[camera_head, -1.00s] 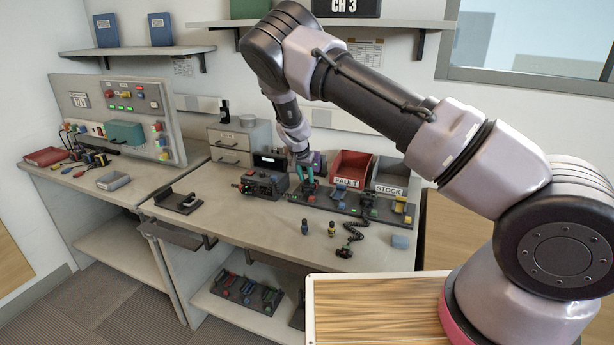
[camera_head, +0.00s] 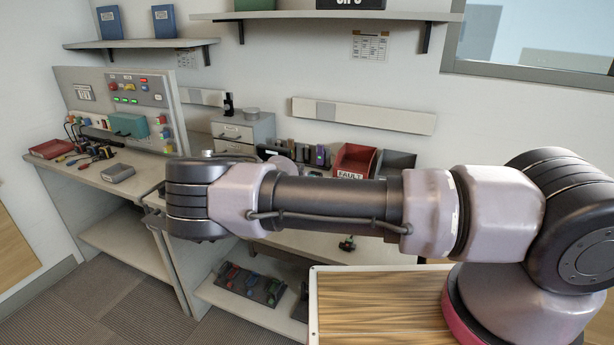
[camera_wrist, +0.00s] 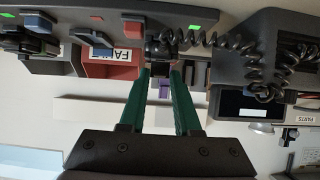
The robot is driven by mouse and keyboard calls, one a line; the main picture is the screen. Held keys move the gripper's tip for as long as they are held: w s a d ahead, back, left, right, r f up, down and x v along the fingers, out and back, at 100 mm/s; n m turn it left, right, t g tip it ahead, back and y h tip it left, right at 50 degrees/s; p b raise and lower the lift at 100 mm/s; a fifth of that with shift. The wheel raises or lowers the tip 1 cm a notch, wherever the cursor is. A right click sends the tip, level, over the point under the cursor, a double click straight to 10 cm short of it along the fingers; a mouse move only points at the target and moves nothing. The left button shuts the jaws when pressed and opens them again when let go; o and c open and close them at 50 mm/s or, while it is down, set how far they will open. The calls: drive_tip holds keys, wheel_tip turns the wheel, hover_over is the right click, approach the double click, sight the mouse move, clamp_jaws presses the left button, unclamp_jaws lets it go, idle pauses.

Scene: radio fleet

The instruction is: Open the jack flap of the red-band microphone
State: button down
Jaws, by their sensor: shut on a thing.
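In the wrist view, my gripper (camera_wrist: 160,72) has its two green fingers shut on a small dark thing (camera_wrist: 159,48) with a coiled black cord beside it, apparently a microphone. I cannot make out a red band or a jack flap on it. The fingers hide part of it. In the head view my own arm hides the gripper and most of the bench top. A small dark object with red and green spots (camera_head: 347,244) lies on the bench below my arm; I cannot tell whether it is the red-band microphone.
The red FAULT bin (camera_head: 354,160) and a grey bin (camera_head: 396,161) stand at the back of the bench. A grey drawer unit (camera_head: 243,131) stands left. A tray of coloured items (camera_head: 250,285) sits on the lower shelf.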

drive_tip(key=shift+f, duration=0.1)
idle(0.5)
drive_tip(key=c, duration=0.8)
unclamp_jaws()
drive_tip(key=v, duration=1)
drive_tip(key=shift+s+a, duration=0.2)
drive_tip(key=shift+s, duration=0.2)
